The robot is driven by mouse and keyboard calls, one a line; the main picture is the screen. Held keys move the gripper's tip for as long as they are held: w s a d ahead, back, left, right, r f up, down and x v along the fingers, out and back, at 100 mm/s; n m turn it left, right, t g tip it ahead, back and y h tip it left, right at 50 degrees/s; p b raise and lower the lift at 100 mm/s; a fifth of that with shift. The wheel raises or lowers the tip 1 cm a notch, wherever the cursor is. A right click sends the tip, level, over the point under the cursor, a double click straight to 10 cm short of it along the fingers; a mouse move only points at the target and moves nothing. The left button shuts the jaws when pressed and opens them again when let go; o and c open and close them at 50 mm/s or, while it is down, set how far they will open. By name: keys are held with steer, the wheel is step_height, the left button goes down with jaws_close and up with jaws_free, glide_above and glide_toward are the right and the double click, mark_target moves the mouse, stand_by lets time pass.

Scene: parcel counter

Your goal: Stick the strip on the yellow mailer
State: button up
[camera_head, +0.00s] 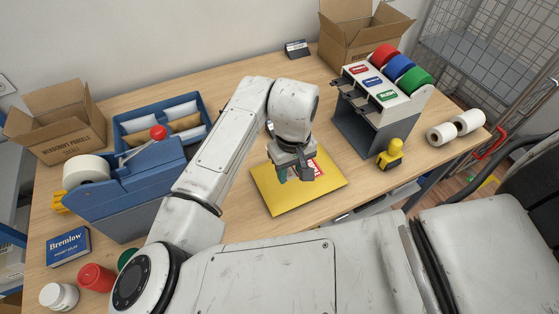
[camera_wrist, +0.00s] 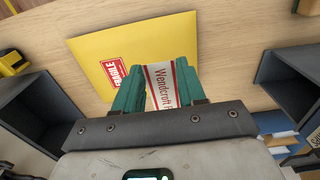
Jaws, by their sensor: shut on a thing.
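The yellow mailer (camera_head: 283,200) lies flat on the counter, and it fills the middle of the wrist view (camera_wrist: 220,45). My gripper (camera_head: 296,177) points down over the mailer; its green fingers (camera_wrist: 160,78) are shut on a white strip (camera_wrist: 162,88) with red edges and "Wendcroft" lettering. The strip shows between the fingers, over the mailer; I cannot tell whether it touches it. A red FRAGILE label (camera_wrist: 115,72) is on the mailer beside the strip. In the head view the strip is mostly hidden by my gripper.
A grey dispenser (camera_head: 360,130) with red, blue and green rolls stands right of the mailer, with a yellow tool (camera_head: 391,154) in front. A blue tape dispenser (camera_head: 125,190) and blue tray (camera_head: 205,105) are at left. Cardboard boxes (camera_head: 60,130) stand behind. Wood around the mailer is clear.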

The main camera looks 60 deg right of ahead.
mark_target(290, 175)
step_height(290, 175, down, 6)
steer(key=b, duration=0.4)
steer(key=shift+w, duration=0.15)
steer(key=shift+f+b, duration=0.8)
steer(key=shift+f, duration=0.6)
steer(key=o, duration=0.8)
steer(key=shift+c, duration=0.2)
steer(key=shift+r, duration=0.15)
steer(key=shift+r+p, duration=2.6)
steer(key=shift+r, duration=0.1)
